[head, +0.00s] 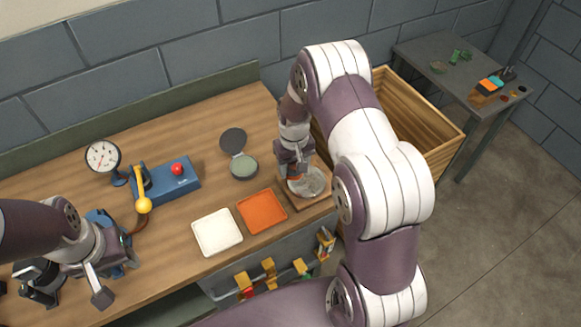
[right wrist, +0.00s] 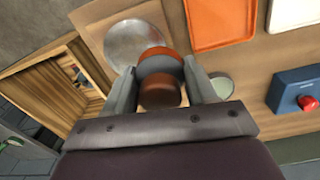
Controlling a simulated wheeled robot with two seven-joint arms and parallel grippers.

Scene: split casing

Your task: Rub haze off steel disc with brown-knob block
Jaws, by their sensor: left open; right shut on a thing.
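The steel disc (head: 310,184) lies on a square wooden board at the bench's right end. It looks grey and cloudy, and it also shows in the right wrist view (right wrist: 128,42). My right gripper (head: 295,168) is shut on the brown-knob block (right wrist: 160,66), with its fingers on either side of the brown knob (right wrist: 160,92). The block overlaps the disc's edge in the right wrist view; I cannot tell whether it touches the disc. My left gripper (head: 115,270) is open over the bench's left part, far from the disc.
An orange tray (head: 262,211) and a white tray (head: 217,232) lie left of the disc. A round lidded tin (head: 243,166), a blue box with a red knob (head: 178,182) and a dial gauge (head: 102,156) stand behind. A wooden crate (head: 425,120) is beyond the bench.

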